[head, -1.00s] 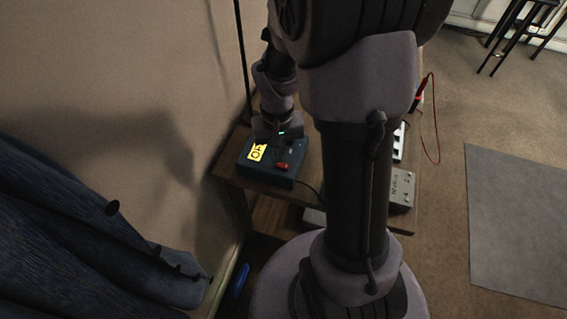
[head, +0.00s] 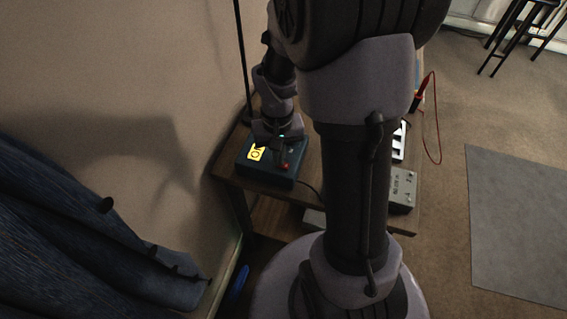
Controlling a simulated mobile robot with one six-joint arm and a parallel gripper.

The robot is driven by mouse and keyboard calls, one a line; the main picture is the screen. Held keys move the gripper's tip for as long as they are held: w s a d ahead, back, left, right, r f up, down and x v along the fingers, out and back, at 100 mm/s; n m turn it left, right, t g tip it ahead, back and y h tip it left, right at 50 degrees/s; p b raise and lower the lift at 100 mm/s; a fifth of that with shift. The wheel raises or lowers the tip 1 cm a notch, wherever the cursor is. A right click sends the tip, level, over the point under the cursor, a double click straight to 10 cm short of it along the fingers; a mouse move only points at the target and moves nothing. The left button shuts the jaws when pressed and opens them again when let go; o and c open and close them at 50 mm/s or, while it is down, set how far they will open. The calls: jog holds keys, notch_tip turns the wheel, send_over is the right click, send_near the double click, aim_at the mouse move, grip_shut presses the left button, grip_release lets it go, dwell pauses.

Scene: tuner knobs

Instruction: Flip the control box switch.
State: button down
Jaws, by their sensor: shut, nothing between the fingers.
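The control box is a dark teal box (head: 262,175) on the wooden table, left of my arm column in the head view. It has a yellow label (head: 256,153) and a small red switch (head: 285,167) near its front right. My gripper (head: 281,160) points down over the box and is shut, with nothing in it. Its tips are at or very near the red switch and partly cover it. I cannot tell whether they touch it.
The wooden table (head: 236,178) also bears a grey box with knobs (head: 402,189) and a white object (head: 400,142), both partly behind my arm. A red probe with a cable (head: 422,93) is at the right. A wall and dark curtain (head: 70,230) are close at the left.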

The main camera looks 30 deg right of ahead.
notch_tip(320, 180, up, 7)
jog(key=p, duration=0.6)
dwell(0.3)
jog(key=s+a+r+t+y+b, duration=0.1)
jog(key=s+a+r+t, duration=0.2)
jog(key=s+a+r, duration=0.2)
jog(key=s+a+r+t+y+b, duration=0.1)
jog(key=s+a+r+t, duration=0.1)
jog(key=s+a+r, duration=0.4)
jog(key=a+r, duration=0.3)
jog(key=r, duration=0.3)
jog(key=shift+s+a+r+t, duration=0.15)
jog(key=shift+a+t, duration=0.15)
jog(key=shift+t, duration=0.1)
